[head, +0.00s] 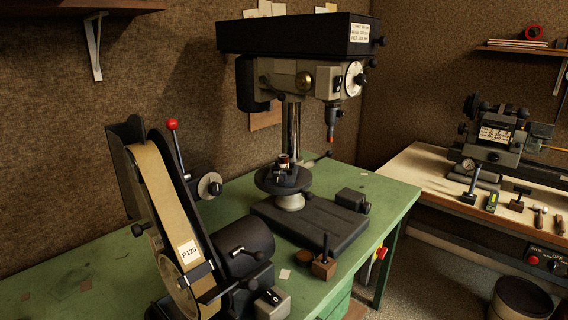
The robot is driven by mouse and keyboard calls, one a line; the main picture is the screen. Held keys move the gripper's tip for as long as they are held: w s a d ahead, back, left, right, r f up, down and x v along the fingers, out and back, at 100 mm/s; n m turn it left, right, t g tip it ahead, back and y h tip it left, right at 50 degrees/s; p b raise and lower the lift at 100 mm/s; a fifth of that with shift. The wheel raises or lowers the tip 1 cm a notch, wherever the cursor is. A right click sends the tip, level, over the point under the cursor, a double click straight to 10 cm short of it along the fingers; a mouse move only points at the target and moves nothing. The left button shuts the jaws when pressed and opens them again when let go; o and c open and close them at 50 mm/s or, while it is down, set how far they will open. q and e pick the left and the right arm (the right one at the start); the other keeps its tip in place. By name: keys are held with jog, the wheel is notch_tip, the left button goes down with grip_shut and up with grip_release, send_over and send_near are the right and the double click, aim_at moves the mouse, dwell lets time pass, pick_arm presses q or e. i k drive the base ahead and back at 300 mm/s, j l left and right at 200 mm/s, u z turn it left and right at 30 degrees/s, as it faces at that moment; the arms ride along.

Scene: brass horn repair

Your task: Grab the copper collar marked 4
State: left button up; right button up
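No collar with a readable 4 shows in the head view. A small ringed piece (283,160), pale and brownish, sits on the round table (268,185) of the drill press. It is too small to tell whether it is copper or carries a number. Neither of my grippers is in the picture.
The drill press (292,130) and a belt sander (170,215) marked P120 stand on the green bench (395,190). A wooden block (324,266) sits near its front edge. A second bench (428,165) at right holds a machine (495,135) and several tools.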

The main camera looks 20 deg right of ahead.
aim_at(283, 159)
jog(key=i+l+u, duration=0.1)
jog(key=l, duration=1.1)
jog(key=l+u, duration=0.15)
jog(key=l, duration=1.1)
jog(key=i, duration=0.05)
